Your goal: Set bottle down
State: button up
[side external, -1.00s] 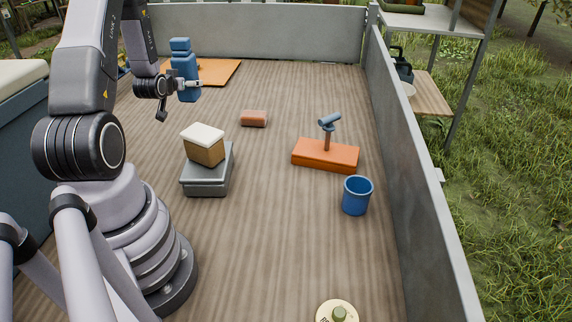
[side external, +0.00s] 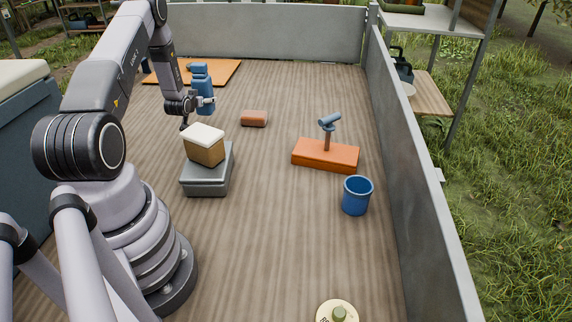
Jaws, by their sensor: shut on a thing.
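A blue bottle (side external: 202,84) with a blue cap stands upright in my gripper (side external: 206,102), at the back left of the bed. My gripper is shut around the bottle's lower part. The bottle shows in front of the orange mat (side external: 222,72) in the picture. I cannot tell whether its base touches the floor or hangs above it.
A grey scale-like block with a white-topped brown box (side external: 205,150) stands just in front of my gripper. A reddish block (side external: 254,118) lies to the right. Further right are an orange stand (side external: 325,156) and a blue cup (side external: 357,196). Grey walls (side external: 405,160) edge the wooden floor.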

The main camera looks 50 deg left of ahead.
jog(key=shift+w+a+f, duration=0.35)
jog(key=shift+a+f, duration=0.1)
jog(key=shift+f, duration=0.15)
jog(key=shift+w+a+f, duration=0.1)
jog(key=shift+f, duration=0.8)
jog(key=shift+w+a+f, duration=0.1)
jog(key=shift+f, duration=0.8)
jog(key=shift+f, duration=0.1)
jog(key=o, duration=1.2)
jog(key=shift+f, duration=0.1)
jog(key=shift+o, duration=0.2)
